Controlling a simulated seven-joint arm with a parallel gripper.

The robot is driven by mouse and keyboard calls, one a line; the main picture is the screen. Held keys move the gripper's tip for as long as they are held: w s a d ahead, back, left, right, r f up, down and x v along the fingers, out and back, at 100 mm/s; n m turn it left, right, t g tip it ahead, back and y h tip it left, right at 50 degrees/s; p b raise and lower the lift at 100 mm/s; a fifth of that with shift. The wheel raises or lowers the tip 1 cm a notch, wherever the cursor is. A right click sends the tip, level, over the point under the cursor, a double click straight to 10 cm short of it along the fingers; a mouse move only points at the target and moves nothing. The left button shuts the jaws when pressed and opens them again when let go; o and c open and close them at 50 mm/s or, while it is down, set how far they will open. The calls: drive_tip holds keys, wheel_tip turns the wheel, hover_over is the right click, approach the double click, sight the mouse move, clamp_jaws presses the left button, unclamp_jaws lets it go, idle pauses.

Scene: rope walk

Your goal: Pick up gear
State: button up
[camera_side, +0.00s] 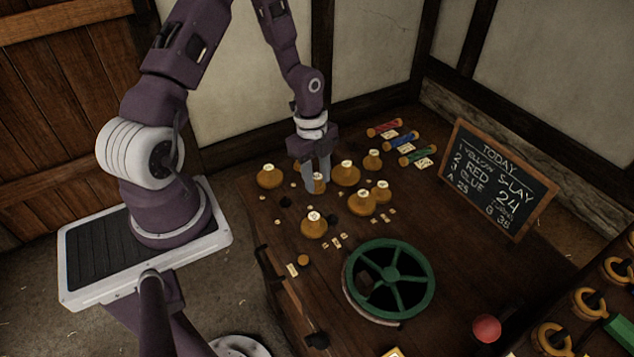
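Several brass-coloured gears with pale tags on top sit on the dark wooden bench. One gear (269,177) is left of my gripper, one (346,175) is just right of it, and a smaller one (373,160) is farther right. Two more, a larger gear (361,203) and a smaller gear (382,190), stand close together. Another gear (314,227) is nearer the camera. My gripper (316,184) points down at the bench among them. A small brass piece (319,184) with a pale tag shows at its fingertips. Whether the fingers grip it is unclear.
A green spoked wheel (391,275) stands at the front of the bench (455,240). A chalkboard (499,180) leans at the right. Red, blue and green rolls (400,142) lie at the back. A red ball (486,328) and ringed pegs (588,303) are at the lower right.

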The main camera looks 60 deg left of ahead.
sight(317, 176)
clamp_jaws()
wheel_tip(317, 176, up, 14)
idle(0.6)
